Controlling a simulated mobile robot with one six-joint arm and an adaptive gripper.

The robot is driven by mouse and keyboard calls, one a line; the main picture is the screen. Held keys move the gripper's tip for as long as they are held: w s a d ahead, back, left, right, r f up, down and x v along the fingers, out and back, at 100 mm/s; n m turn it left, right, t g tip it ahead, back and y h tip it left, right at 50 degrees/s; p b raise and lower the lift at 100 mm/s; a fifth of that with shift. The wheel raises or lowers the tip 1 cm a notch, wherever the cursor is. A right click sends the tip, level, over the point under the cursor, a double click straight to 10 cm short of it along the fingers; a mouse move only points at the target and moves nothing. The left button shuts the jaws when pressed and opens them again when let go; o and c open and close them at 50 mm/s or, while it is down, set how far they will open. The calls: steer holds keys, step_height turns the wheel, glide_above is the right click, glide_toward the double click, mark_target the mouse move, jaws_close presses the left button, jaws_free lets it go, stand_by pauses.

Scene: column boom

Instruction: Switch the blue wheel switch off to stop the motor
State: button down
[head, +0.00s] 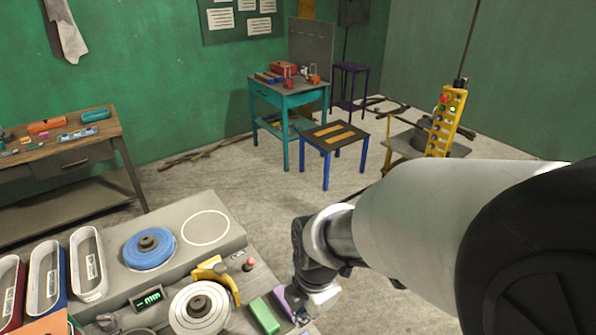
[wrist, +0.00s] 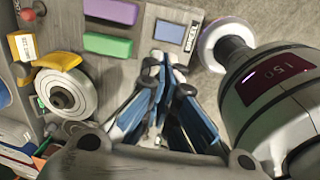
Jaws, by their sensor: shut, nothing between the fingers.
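A blue wheel (head: 149,249) with a dark hub lies flat on the grey bench (head: 190,213). In the wrist view, a small plate with a pale blue panel (wrist: 171,44) and a printed label (wrist: 192,36) is just beyond my fingertips. I cannot read the label or tell whether this is the switch, or its on or off position. My gripper (wrist: 172,88) is shut and empty, its blue-and-dark fingers close to this plate. I cannot tell whether they touch it. In the head view, my gripper (head: 301,316) is at the bench's right end.
A green block (wrist: 107,46) and a purple block (wrist: 111,10) are beside the plate. A white wheel (wrist: 66,94), yellow part (wrist: 57,56) and red knob (wrist: 27,14) are further left.

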steer(key=shift+f, duration=0.15)
steer(key=f+b, duration=0.1)
steer(key=f, duration=0.3)
steer(key=w+f+b, duration=0.1)
steer(key=f, duration=0.4)
steer(key=a+f+b, duration=0.1)
steer(key=f, duration=0.3)
steer(key=shift+w+f, duration=0.2)
steer(key=shift+f, duration=0.2)
steer(key=shift+a+p, duration=0.1)
steer(key=shift+p, duration=0.2)
steer(key=shift+w+f+g+p, duration=0.1)
steer(key=shift+f+g+p, duration=0.05)
steer(key=shift+g+p, duration=0.25)
steer(key=shift+w+f, duration=0.1)
steer(key=shift+f, duration=0.05)
steer(key=shift+s, duration=0.2)
